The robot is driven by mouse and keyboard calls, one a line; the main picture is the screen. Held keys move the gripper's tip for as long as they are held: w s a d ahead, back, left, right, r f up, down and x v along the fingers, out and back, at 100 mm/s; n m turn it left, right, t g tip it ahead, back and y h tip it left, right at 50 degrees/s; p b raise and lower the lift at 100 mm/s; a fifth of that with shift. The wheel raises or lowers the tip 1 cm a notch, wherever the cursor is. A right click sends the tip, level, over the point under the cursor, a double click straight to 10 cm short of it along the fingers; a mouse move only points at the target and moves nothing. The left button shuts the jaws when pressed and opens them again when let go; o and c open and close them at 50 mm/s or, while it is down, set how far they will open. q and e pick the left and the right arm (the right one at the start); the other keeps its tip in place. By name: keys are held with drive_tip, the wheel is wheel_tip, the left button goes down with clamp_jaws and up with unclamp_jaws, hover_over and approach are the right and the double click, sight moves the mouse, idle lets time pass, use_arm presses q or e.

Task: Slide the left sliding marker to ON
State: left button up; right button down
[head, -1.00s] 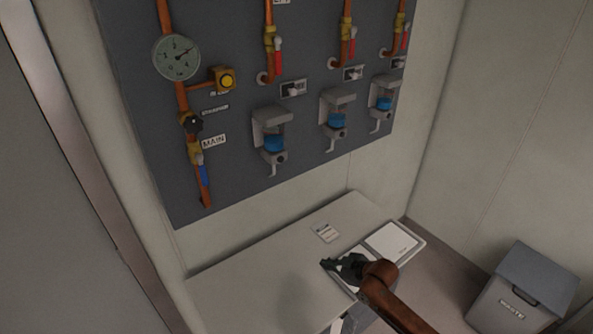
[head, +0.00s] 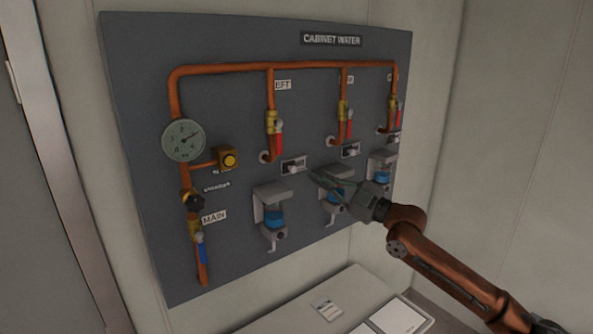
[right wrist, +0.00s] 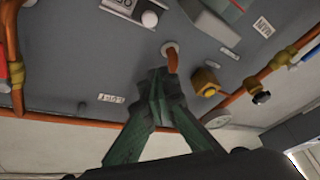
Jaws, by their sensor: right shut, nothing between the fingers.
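The left sliding marker (head: 294,166) is a small light plate with a knob, below the red-handled valve of the left branch. In the right wrist view, which shows the panel upside down, the marker (right wrist: 128,10) is at the top edge with its white knob (right wrist: 150,18) toward the picture's right end; its lettering is too small to read. My right gripper (head: 313,173) is shut and empty, its tips just right of and slightly below the marker in the head view. I cannot tell whether they touch the panel. My left gripper is out of view.
The dark panel (head: 130,150) carries copper pipes, a gauge (head: 183,140), a yellow button (head: 229,159) and further markers. Bracketed blue cups, such as the left one (head: 272,218), hang below the markers. A pale bench (head: 300,312) lies beneath the panel.

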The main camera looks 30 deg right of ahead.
sight(296, 169)
drive_tip(key=p+x, duration=0.1)
drive_tip(key=x, duration=0.2)
drive_tip(key=f+p+x, duration=0.1)
drive_tip(key=p+x, duration=0.1)
drive_tip(key=x, duration=0.1)
drive_tip(key=w+d+p+x, duration=0.1)
drive_tip(key=p+x, duration=0.1)
drive_tip(key=x, duration=0.1)
drive_tip(key=shift+w+f, duration=0.2)
drive_tip(key=shift+d+f, duration=0.45)
drive_tip(key=shift+d, duration=0.1)
drive_tip(key=shift+w+d+f, duration=0.1)
drive_tip(key=shift+f, duration=0.1)
drive_tip(key=shift+d, duration=0.1)
